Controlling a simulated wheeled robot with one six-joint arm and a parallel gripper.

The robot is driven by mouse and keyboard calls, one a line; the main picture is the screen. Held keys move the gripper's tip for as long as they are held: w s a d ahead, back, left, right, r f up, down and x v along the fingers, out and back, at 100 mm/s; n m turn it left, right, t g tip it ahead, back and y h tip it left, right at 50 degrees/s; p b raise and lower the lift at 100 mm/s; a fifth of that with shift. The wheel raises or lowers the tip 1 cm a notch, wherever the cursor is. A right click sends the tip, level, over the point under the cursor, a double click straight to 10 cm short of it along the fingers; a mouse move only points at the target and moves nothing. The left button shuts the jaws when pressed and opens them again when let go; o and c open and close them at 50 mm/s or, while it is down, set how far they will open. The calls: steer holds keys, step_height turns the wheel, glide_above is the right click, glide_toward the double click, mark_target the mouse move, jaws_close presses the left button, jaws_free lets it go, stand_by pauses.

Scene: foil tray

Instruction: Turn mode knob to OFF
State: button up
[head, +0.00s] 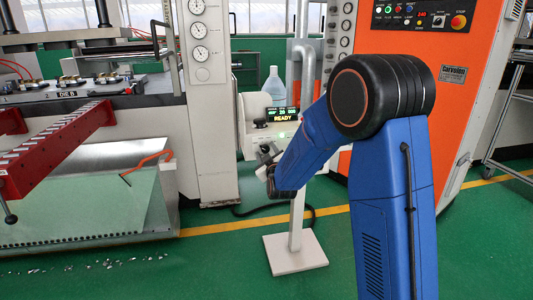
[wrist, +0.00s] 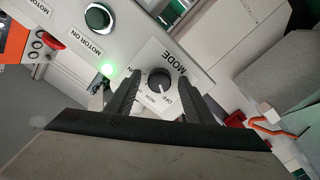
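I cannot clearly tell where the knob points. My gripper (wrist: 163,82) is open, its two dark fingers on either side of the knob with a gap to it. Whether the fingertips reach around the knob in depth is unclear. In the head view my gripper (head: 265,164) is small, in front of the pale control box (head: 255,138); the knob cannot be made out there.
A green button (wrist: 98,17) labelled "MOTOR ON" and a lit green lamp (wrist: 107,68) are on the same panel. A red button (wrist: 53,40) is farther left. In the head view, a display (head: 283,115) reads "READY". A white post (head: 297,205) stands beside my arm.

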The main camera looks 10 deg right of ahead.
steer(key=s, duration=1.7)
steer(key=shift+s+a+f, duration=0.15)
steer(key=shift+s+a, duration=0.05)
steer(key=s+d+m+g, duration=0.2)
steer(key=s+g, duration=0.2)
steer(key=s, duration=0.9)
steer(key=s+d+m+g, duration=0.2)
steer(key=s+g, duration=0.3)
steer(key=s, duration=0.8)
steer(key=s+d+m+g, duration=0.2)
steer(key=s+d+g, duration=0.1)
steer(key=s, duration=1)
steer(key=shift+d+f+m+g, duration=0.3)
steer(key=shift+d+f+g, duration=0.05)
steer(key=shift+g, duration=0.35)
